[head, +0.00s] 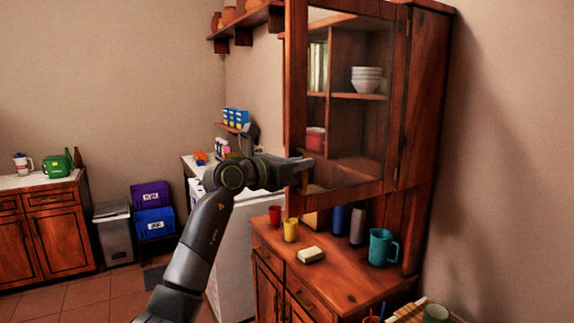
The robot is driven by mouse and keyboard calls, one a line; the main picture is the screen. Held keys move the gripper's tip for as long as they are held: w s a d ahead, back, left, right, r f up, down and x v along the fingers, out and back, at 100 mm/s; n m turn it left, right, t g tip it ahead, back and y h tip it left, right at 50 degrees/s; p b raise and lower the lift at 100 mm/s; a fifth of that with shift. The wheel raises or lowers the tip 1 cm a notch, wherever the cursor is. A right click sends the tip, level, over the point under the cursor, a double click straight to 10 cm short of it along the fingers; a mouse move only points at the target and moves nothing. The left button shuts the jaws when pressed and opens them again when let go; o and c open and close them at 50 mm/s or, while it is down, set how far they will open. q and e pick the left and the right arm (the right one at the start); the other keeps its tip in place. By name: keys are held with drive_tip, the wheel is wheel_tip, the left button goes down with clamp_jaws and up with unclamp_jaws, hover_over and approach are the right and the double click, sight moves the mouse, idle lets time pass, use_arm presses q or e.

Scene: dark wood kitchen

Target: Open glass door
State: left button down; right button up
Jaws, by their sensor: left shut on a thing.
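The glass door (295,75) of the wooden wall cabinet has a dark reddish wood frame and a clear pane, with hinges on its right side. My left gripper (303,163) is shut on the door at its left frame, low on that side. The gripper hides the spot it holds, so a handle cannot be made out. I cannot tell whether the door stands slightly ajar. Through the pane I see shelves with stacked white bowls (367,80) and a red container (315,139). My right gripper is not in view.
Below the door, the wooden counter (338,280) holds a red cup (275,215), a yellow cup (291,230), a pale block (311,255) and a teal mug (382,247). A white appliance (228,255) stands left of it.

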use_arm(q)
drive_tip(key=shift+s+d+r, duration=0.2)
drive_tip(key=shift+d+r, duration=0.05)
drive_tip(key=shift+r, duration=0.1)
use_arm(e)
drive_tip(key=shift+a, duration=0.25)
